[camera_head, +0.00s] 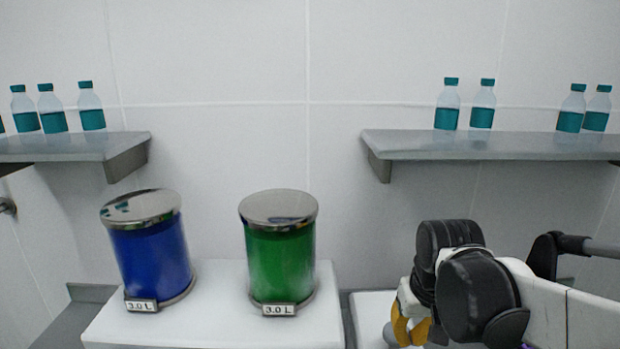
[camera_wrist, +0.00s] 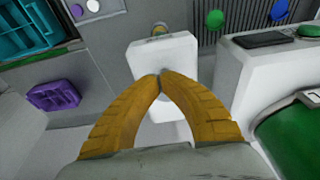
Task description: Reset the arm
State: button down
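My gripper (camera_wrist: 161,84) shows in the wrist view with two yellow-orange fingers whose tips meet; nothing shows between them. It points down past a white block-like surface (camera_wrist: 180,55). In the head view, my folded arm is at the lower right, and part of the yellow fingers (camera_head: 408,328) shows below its black joints, beside a white surface.
A blue canister (camera_head: 150,255) and a green canister (camera_head: 280,262), both marked 3.0 L, stand on a white stand (camera_head: 215,325) left of my arm. Wall shelves (camera_head: 490,146) hold several bottles. A purple object (camera_wrist: 54,95) and a teal crate (camera_wrist: 28,30) show in the wrist view.

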jog(key=s+f+t+b, duration=0.2)
jog(key=s+f+b, duration=0.2)
jog(key=f+b, duration=0.5)
jog(key=s+f+t+b, duration=0.2)
jog(key=s+f+b, duration=0.3)
jog(key=f+b, duration=0.5)
jog(key=shift+s+a+f+t, duration=0.15)
jog(key=shift+s+f+t, duration=0.15)
jog(key=shift+f, duration=0.35)
